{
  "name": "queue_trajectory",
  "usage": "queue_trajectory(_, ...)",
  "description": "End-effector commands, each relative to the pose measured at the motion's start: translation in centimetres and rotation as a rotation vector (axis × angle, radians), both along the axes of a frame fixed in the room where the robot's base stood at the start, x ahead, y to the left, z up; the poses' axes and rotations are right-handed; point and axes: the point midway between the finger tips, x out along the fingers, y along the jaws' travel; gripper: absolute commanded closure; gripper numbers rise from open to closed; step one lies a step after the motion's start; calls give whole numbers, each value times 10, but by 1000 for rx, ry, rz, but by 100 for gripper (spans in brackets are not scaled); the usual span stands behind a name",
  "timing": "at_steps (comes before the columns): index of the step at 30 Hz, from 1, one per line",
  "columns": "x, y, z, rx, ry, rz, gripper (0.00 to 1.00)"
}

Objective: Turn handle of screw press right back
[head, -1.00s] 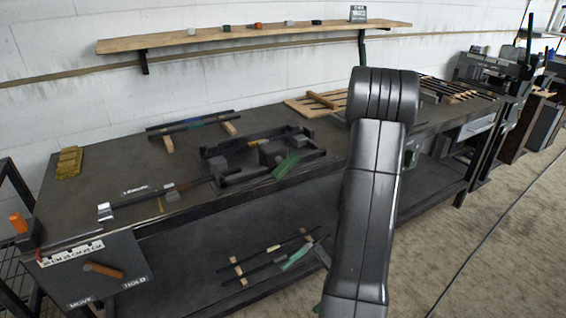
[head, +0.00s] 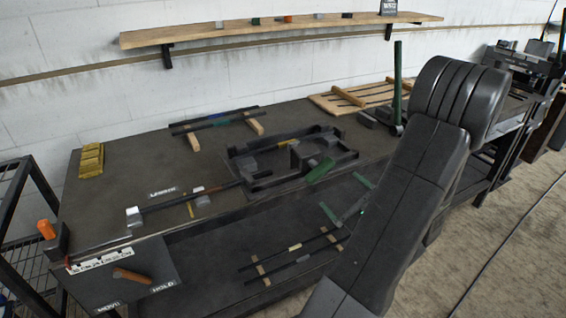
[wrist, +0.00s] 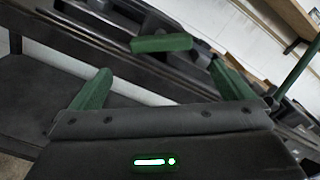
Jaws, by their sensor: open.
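A green handle (head: 321,169) sticks out at the front right of a low dark frame fixture (head: 262,184) on the bench; no label shows whether this is the screw press. The handle also shows in the wrist view (wrist: 162,43), lying nearly level. My gripper (head: 346,197) is open and empty, just in front of the bench edge, below and right of the handle. In the wrist view its two green fingers (wrist: 161,88) stand wide apart, with the handle beyond and between them, apart from both. The fixture's far side is partly hidden.
A tall green lever (head: 398,85) stands upright on the bench behind my arm. Rods on wooden blocks (head: 215,120) lie behind the fixture. A long bar tool (head: 185,200) lies to its left. A wooden shelf (head: 280,30) runs along the wall. The bench's left surface is mostly clear.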

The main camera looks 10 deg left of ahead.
Motion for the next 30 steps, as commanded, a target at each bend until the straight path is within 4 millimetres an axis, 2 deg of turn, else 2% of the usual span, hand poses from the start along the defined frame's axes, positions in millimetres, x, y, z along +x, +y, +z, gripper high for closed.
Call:
queue_trajectory(8, 25, 19, 1, 0, -1, 4, 0)
queue_trajectory(22, 95, 71, 1, 0, -1, 4, 0)
queue_trajectory(30, 111, 81, 0, 0, 0, 1, 0)
